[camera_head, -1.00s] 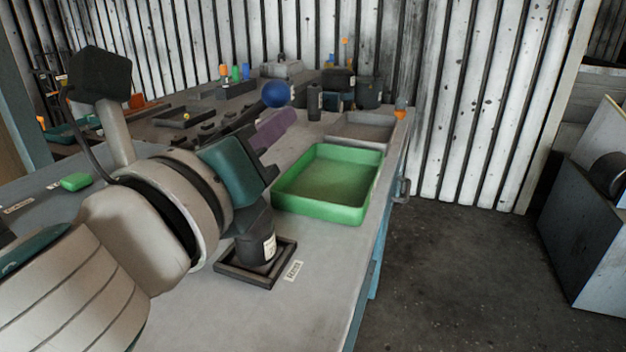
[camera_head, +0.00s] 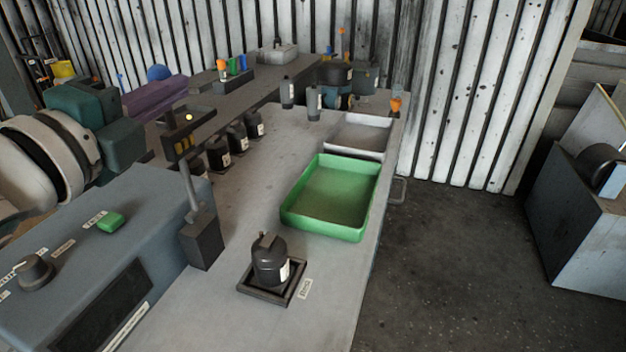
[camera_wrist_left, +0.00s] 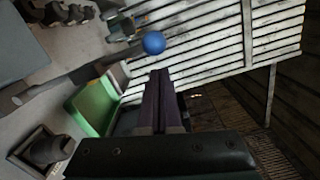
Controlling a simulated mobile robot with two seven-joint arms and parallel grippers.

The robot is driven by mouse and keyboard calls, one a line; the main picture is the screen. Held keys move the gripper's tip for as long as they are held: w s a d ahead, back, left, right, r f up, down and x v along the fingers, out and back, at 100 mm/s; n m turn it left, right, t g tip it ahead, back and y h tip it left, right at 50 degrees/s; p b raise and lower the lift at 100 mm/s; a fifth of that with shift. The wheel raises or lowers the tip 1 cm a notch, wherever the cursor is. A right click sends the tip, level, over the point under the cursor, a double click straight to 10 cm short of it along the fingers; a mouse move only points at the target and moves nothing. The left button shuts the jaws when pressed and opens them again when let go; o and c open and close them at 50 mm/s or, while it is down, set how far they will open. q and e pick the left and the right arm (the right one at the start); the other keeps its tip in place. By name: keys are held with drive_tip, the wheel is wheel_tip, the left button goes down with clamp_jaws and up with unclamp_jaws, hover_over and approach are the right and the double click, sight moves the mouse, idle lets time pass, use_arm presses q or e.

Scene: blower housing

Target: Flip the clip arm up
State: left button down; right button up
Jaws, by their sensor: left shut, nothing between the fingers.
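My left gripper (camera_head: 178,84) has purple fingers and reaches in from the left, above the back part of the bench. It is well away from the black housing. In the left wrist view its fingers (camera_wrist_left: 160,74) are together with nothing between them. A black rounded housing (camera_head: 268,262) stands upright in a square dark fixture (camera_head: 254,292) on the bench front, with a small raised part on top. It also shows at lower left in the left wrist view (camera_wrist_left: 42,146). I cannot clearly tell which part is the clip arm.
A green tray (camera_head: 318,232) and a grey tray (camera_head: 388,150) lie behind the housing. Several black housings (camera_head: 237,138) line the back. A blue ball (camera_head: 158,73) shows near my fingertips.

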use_arm(q)
drive_tip(key=shift+w+a+r+n, duration=0.15)
drive_tip(key=shift+a+n, duration=0.15)
drive_tip(key=shift+a, duration=0.2)
drive_tip(key=shift+w+a+f+n, duration=0.15)
drive_tip(key=shift+a+n, duration=0.15)
drive_tip(key=shift+a, duration=0.15)
use_arm(e)
drive_tip(key=shift+r, duration=0.4)
use_arm(q)
drive_tip(key=shift+a, duration=0.15)
use_arm(e)
drive_tip(key=shift+d, duration=0.1)
drive_tip(key=shift+s, duration=0.1)
